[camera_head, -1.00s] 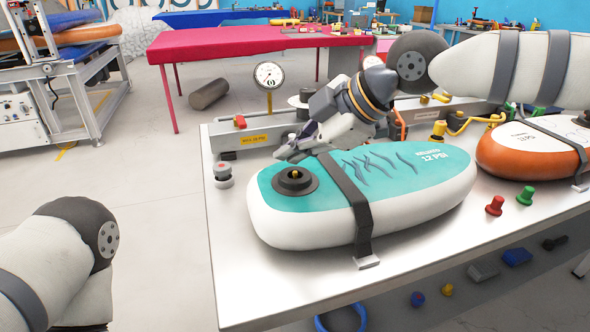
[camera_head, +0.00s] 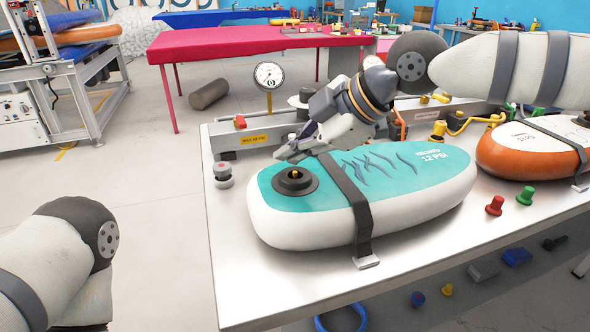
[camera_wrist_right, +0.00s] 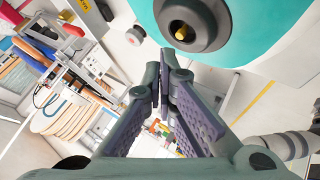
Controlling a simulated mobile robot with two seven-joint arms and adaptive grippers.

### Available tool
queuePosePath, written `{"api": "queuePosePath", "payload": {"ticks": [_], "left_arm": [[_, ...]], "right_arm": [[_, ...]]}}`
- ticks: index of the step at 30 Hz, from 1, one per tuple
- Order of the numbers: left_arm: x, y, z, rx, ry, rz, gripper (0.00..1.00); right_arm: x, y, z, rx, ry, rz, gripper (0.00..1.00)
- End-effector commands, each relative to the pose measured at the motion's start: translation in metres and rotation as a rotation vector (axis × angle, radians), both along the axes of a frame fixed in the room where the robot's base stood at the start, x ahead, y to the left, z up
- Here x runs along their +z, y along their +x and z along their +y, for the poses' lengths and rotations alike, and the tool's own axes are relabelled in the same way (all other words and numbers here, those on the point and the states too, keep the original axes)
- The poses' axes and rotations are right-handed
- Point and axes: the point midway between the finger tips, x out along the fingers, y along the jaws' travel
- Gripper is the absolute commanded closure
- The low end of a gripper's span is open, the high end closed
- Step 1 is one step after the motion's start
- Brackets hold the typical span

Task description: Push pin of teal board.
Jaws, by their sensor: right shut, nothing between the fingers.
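The teal board (camera_head: 400,165) lies strapped on the metal workbench, with white sides and "12 PSI" printed on its top. Its black round valve (camera_head: 295,181) has a small yellow pin (camera_head: 295,174) in the middle. The valve and pin (camera_wrist_right: 181,33) also show at the top of the right wrist view. My right gripper (camera_head: 282,155) is shut and empty, just behind the valve and above the board's far edge. In the right wrist view its fingertips (camera_wrist_right: 164,60) are together, below and left of the valve, apart from the pin. My left arm shows at lower left, but its gripper is out of view.
A dark strap (camera_head: 352,200) crosses the board. A pressure gauge (camera_head: 269,75) stands behind. A grey knob with a red top (camera_head: 223,174) is left of the board. Red (camera_head: 495,206) and green (camera_head: 525,195) plugs stand at right, near an orange board (camera_head: 520,160).

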Motion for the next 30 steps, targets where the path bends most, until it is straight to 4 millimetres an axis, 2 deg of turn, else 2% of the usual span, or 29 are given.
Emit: {"api": "queuePosePath", "payload": {"ticks": [6,30], "left_arm": [[0.006,0.006,0.000,0.000,0.000,-0.021,0.60],[0.006,0.006,0.000,0.000,0.000,-0.022,0.60]], "right_arm": [[-0.006,0.000,0.000,0.001,-0.001,-0.003,1.00],[-0.015,0.000,0.000,0.000,-0.001,0.001,1.00]]}}
